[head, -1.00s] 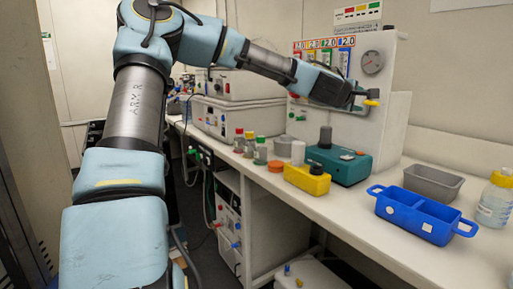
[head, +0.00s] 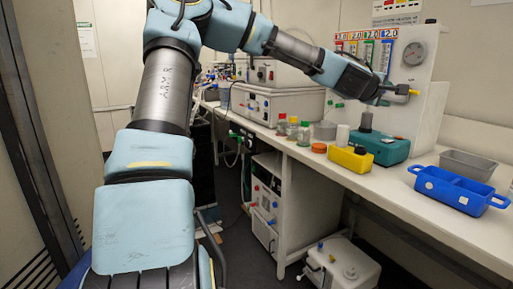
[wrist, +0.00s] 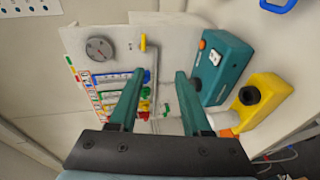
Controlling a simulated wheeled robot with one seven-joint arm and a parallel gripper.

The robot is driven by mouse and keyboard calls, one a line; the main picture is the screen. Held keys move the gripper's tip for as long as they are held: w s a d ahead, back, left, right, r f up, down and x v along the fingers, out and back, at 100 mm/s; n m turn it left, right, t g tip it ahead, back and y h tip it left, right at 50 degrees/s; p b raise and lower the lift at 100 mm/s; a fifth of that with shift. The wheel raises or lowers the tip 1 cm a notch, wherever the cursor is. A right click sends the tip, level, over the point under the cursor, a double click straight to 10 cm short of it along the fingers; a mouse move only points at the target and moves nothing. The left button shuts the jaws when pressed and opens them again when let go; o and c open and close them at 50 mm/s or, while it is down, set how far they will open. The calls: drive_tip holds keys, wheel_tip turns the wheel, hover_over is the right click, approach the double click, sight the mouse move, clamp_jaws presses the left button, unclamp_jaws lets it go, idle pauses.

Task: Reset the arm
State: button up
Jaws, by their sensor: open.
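My gripper (head: 388,93) is at the end of my outstretched arm, in front of the white flowmeter panel (head: 440,75) at the back of the bench. In the wrist view my gripper (wrist: 160,78) has its two green fingers apart, with nothing between them. Beyond the fingers are the panel (wrist: 75,42), its round gauge (wrist: 99,48), the coloured flowmeters and a yellow fitting (wrist: 143,43). I cannot tell how close the fingertips are to the panel. The yellow fitting (head: 413,92) also shows just right of the fingers in the head view.
Below the gripper, the bench holds a teal device (head: 388,150), a yellow box (head: 350,158), an orange lid (head: 319,148) and several small bottles. A blue tray (head: 455,190) and a grey bin (head: 468,164) stand right. A white container (head: 343,265) is on the floor.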

drive_tip(key=s+a+f+m+g+y, duration=0.2)
drive_tip(key=s+a+f+m+y, duration=0.15)
drive_tip(key=a+f, duration=0.5)
drive_tip(key=s+a+f+m+g+y, duration=0.2)
drive_tip(key=a+f+m, duration=0.25)
drive_tip(key=f, duration=0.65)
drive_tip(key=s+a+f+g+y, duration=0.1)
drive_tip(key=s+a, duration=0.4)
drive_tip(key=a, duration=0.5)
drive_tip(key=s+a+f+g+y, duration=0.1)
drive_tip(key=s+a, duration=0.4)
drive_tip(key=a, duration=0.5)
drive_tip(key=s+a+f+g+y, duration=0.2)
drive_tip(key=s+a+y, duration=0.2)
drive_tip(key=a, duration=0.6)
drive_tip(key=shift+s+a+f, duration=0.15)
drive_tip(key=shift+s+a, duration=0.15)
drive_tip(key=shift+s, duration=0.25)
drive_tip(key=shift+w, duration=0.15)
drive_tip(key=shift+c, duration=0.2)
